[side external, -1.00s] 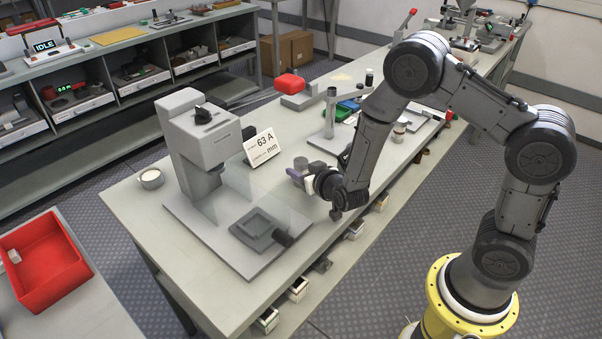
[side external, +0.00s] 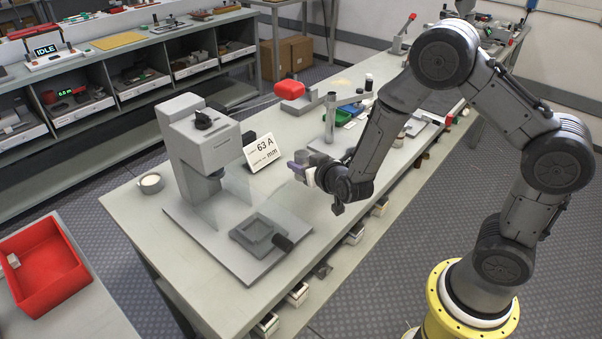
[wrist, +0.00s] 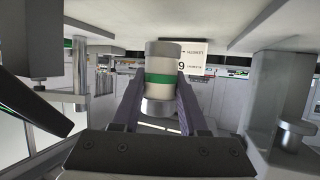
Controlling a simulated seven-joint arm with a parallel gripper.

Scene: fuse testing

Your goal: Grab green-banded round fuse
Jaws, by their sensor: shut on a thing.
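The green-banded round fuse (wrist: 162,62) is a pale cylinder with a green band around its middle and grey metal at its lower end. In the wrist view it sits between the two purple-grey fingers of my gripper (wrist: 158,100), which is shut on it. In the side view my gripper (side external: 299,172) is above the bench, right of the grey press-like tester (side external: 205,140). The fuse is small and hard to make out there.
A clear panel and a square fixture (side external: 258,234) are on the tester's base plate. A sign reading 63 A (side external: 261,152) stands behind. A post stand (side external: 330,118) is behind my gripper. A red bin (side external: 45,268) is at lower left.

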